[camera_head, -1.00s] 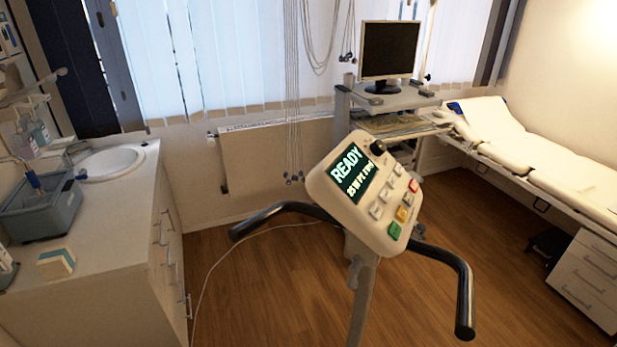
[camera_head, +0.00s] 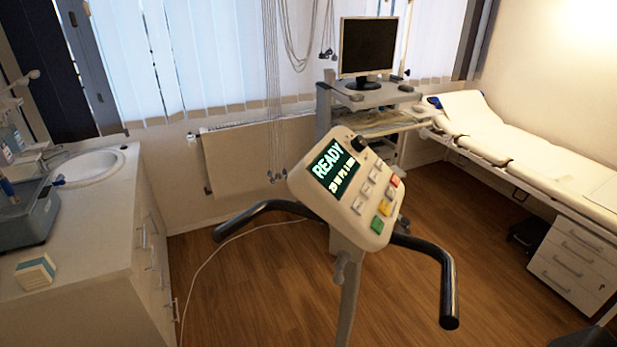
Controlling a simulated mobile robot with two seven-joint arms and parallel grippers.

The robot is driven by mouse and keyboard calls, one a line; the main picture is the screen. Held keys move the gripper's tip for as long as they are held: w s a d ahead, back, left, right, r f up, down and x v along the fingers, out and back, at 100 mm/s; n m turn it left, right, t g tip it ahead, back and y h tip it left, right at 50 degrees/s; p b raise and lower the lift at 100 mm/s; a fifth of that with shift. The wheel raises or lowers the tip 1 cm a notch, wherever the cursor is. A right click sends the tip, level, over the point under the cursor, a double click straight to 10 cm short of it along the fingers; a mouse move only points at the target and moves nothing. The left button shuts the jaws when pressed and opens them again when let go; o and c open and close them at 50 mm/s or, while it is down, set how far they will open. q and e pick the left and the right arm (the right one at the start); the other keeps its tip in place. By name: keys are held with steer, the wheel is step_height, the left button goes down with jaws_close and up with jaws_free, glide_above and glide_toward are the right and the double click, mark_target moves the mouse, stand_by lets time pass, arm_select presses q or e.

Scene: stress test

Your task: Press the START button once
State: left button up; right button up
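A beige control console (camera_head: 345,190) on a post stands in the middle of the head view, tilted. Its screen (camera_head: 334,169) reads READY with a smaller line below. Right of the screen are several pale grey keys, a red key (camera_head: 394,181), a yellow key (camera_head: 385,207) and a green key (camera_head: 377,225). The key labels are too small to read, so I cannot tell which is START. Neither of my grippers is in view.
Black handlebars (camera_head: 450,290) curve out on both sides of the console. A counter with a sink (camera_head: 88,166) stands at left. A monitor cart (camera_head: 366,55) is behind, and an exam couch (camera_head: 520,145) is at right. Wooden floor (camera_head: 250,290) shows around the post.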

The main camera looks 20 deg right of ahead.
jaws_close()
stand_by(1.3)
